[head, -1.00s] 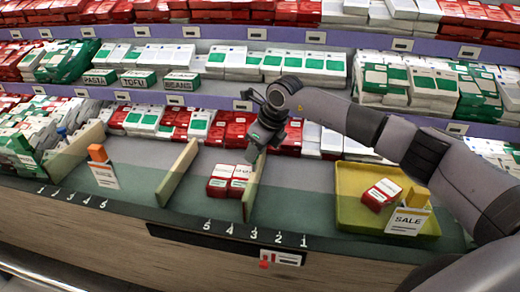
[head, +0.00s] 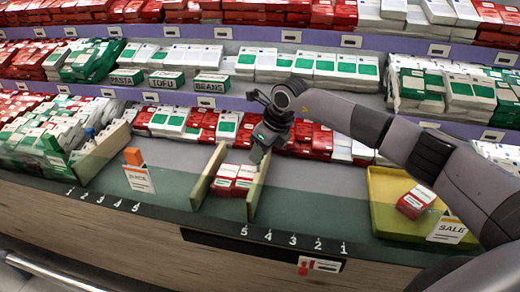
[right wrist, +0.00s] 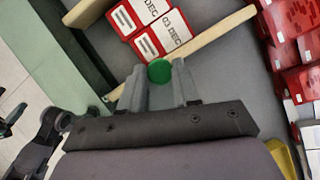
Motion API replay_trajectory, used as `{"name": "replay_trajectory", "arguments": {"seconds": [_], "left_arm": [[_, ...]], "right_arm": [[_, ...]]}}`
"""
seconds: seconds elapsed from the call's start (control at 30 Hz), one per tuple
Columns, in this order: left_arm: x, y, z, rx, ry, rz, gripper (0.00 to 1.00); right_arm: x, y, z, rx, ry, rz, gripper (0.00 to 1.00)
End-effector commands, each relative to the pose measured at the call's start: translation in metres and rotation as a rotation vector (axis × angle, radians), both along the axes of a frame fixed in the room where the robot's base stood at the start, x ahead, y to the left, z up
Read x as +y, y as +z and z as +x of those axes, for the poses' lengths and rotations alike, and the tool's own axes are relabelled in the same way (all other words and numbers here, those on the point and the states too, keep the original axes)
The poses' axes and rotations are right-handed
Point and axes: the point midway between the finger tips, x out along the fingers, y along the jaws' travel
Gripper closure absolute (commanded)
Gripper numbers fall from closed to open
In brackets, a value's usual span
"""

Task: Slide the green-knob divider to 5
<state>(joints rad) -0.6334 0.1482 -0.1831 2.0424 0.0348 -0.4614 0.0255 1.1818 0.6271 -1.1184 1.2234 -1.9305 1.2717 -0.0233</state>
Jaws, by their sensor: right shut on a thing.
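The divider (head: 257,189) is a thin pale wooden board standing on the shelf, with its front end close to the number 5 (head: 243,231) on the front edge strip. Its green knob (right wrist: 160,71) shows in the right wrist view, between the fingertips of my right gripper (right wrist: 160,80). In the head view that gripper (head: 262,150) is shut at the divider's top and hides the knob. Red-and-white boxes (head: 234,180) stand close along the divider's left side. My left gripper is not in view.
Another wooden divider (head: 208,176) stands just left of the boxes. A yellow tray (head: 383,210) with a red box (head: 415,201) and a SALE sign (head: 447,230) is at right. The shelf between divider and tray is clear. Packed shelves rise behind.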

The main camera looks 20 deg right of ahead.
Motion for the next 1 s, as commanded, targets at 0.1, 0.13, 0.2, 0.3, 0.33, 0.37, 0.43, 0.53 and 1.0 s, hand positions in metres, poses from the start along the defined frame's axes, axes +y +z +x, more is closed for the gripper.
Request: {"name": "replay_trajectory", "arguments": {"seconds": [0.1, 0.13, 0.2, 0.3, 0.33, 0.37, 0.43, 0.53, 1.0], "left_arm": [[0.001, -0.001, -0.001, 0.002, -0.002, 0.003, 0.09], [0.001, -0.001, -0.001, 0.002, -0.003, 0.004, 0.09], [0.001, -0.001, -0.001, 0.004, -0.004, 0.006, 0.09], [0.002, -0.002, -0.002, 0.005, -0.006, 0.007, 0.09], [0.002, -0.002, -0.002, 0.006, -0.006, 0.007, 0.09], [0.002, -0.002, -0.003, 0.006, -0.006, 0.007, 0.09], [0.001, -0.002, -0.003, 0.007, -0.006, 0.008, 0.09], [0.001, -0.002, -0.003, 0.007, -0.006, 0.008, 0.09], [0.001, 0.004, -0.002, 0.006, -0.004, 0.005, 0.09]], "right_arm": [[0.003, 0.002, 0.002, -0.01, 0.003, 0.007, 1.0], [0.004, 0.002, 0.002, -0.011, 0.004, 0.007, 1.0], [0.004, 0.003, 0.002, -0.012, 0.004, 0.008, 1.0], [0.004, 0.003, 0.002, -0.013, 0.004, 0.008, 1.0], [0.005, 0.003, 0.002, -0.012, 0.004, 0.009, 1.0], [0.005, 0.003, 0.002, -0.013, 0.005, 0.009, 1.0], [0.005, 0.003, 0.002, -0.013, 0.005, 0.009, 0.53], [0.004, 0.002, 0.002, -0.01, 0.004, 0.008, 0.44], [-0.004, 0.032, -0.008, -0.012, 0.002, 0.005, 0.44]]}}
